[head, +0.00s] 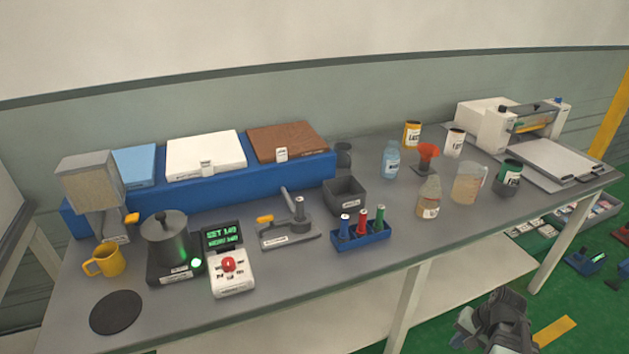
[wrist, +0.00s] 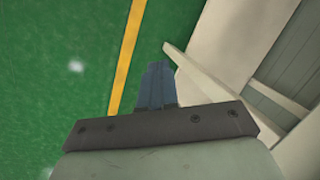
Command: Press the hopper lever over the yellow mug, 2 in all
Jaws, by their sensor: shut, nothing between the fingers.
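The yellow mug (head: 104,261) stands upright at the left end of the bench, below the grey hopper (head: 90,182). The hopper's lever has a yellow tip (head: 132,218) that sticks out to the right, above the mug. The mug's inside is too small to read. My gripper (head: 497,310) is far from them, low in front of the bench at the lower right. In the wrist view my gripper's fingers (wrist: 157,85) are together and empty, over the green floor.
Right of the mug stand a dark pot (head: 169,240) on a base, a display (head: 222,236) and a white box with a red knob (head: 230,278). A black round mat (head: 116,312) lies in front of the mug. The bench edge and legs (head: 408,300) lie between my gripper and the bench top.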

